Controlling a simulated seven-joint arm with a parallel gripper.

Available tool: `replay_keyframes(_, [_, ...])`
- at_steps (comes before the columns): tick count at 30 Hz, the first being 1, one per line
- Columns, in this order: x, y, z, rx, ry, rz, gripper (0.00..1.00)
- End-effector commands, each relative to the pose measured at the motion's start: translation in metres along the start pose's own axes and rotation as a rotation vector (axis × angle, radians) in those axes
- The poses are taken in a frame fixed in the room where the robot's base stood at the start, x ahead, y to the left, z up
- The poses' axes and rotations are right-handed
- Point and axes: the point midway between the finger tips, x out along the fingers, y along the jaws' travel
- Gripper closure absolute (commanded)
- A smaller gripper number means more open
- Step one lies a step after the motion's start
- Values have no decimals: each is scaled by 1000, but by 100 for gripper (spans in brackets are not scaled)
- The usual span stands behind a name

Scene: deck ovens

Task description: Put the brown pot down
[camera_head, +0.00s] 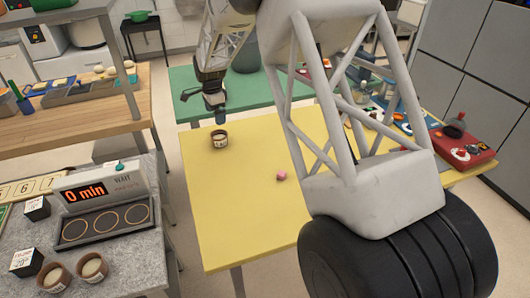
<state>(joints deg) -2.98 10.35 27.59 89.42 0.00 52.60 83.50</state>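A small brown pot (219,140) with a pale top stands upright on the yellow table (225,215), near its far left edge. My gripper (220,115) is dark and hangs just above and behind the pot in the picture. A gap shows between the gripper's tip and the pot's rim, so they look apart. The fingers are too small and dark to tell whether they are open or shut. Two similar brown pots, one (92,268) beside the other (54,278), stand on the grey stone counter at the lower left.
A pink ball-like item (281,176) lies mid-table. A red device (462,148) and a blue board (405,122) with small items occupy the right end. A green table (185,88) is behind. A "0 min" timer unit (102,205) stands on the counter. The yellow table's front left is clear.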

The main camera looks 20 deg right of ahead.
Motion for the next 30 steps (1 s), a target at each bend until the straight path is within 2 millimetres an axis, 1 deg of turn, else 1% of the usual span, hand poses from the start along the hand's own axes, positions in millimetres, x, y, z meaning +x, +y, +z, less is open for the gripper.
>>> replay_keyframes(5, [-18,16,0,-45,2,-9,1])
replay_keyframes(8, [-35,32,0,-94,4,-18,1])
replay_keyframes(11, [-54,54,0,-155,7,-28,1])
replay_keyframes(15, [-84,89,1,-254,13,-45,1])
replay_keyframes(17, [-95,106,2,-298,17,-52,1])
replay_keyframes(21, [-119,144,4,-399,25,-66,1])
replay_keyframes(23, [-128,161,4,-441,30,-73,1])
replay_keyframes(30, [-159,230,9,-614,50,-96,1])
